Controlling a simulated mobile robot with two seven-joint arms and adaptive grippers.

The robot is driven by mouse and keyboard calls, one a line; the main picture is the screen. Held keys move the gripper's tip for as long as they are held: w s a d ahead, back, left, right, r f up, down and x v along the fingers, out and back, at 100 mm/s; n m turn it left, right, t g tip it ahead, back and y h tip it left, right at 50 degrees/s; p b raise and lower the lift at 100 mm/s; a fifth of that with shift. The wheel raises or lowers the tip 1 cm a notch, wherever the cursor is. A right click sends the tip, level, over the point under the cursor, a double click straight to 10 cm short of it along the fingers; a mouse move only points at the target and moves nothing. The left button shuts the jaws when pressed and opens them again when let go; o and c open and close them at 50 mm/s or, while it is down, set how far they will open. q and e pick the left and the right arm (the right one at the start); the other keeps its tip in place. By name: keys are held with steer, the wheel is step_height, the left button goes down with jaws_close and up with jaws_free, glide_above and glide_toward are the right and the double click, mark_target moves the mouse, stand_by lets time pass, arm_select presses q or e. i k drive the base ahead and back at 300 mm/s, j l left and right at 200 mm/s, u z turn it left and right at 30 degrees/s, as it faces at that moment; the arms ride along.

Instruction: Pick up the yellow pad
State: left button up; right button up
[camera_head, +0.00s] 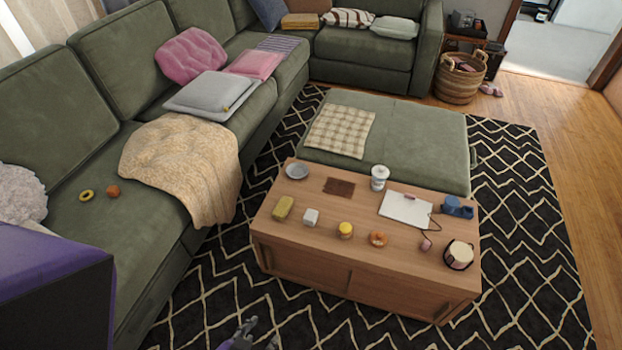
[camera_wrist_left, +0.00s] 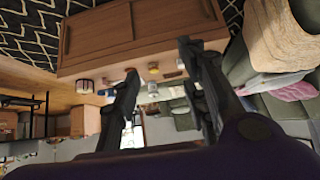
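The yellow pad (camera_head: 283,208) is a small mustard-yellow block lying on the left front part of the wooden coffee table (camera_head: 330,263). My left gripper (camera_head: 259,335) shows at the bottom edge of the head view, low in front of the table and well apart from the pad. In the left wrist view its two dark fingers (camera_wrist_left: 157,65) are spread apart with nothing between them. The pad cannot be made out there and may be behind a finger. My right gripper is not in view.
Beside the pad stand a white cube (camera_head: 311,217), a yellow-topped jar (camera_head: 345,230) and a grey dish (camera_head: 297,171). The green sofa (camera_head: 140,260) borders the left; patterned rug lies in front.

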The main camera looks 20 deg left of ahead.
mark_target(279, 213)
steer(key=i+j+z, duration=0.1)
steer(key=j, duration=0.3)
steer(key=i+j+z, duration=0.1)
steer(key=i+j, duration=0.15)
steer(key=j, duration=0.15)
steer(key=i+j+z, duration=0.1)
steer(key=j, duration=0.3)
steer(key=i+j+z, duration=0.15)
steer(key=j, duration=0.3)
steer(key=i+j+z, duration=0.1)
steer(key=j, duration=0.3)
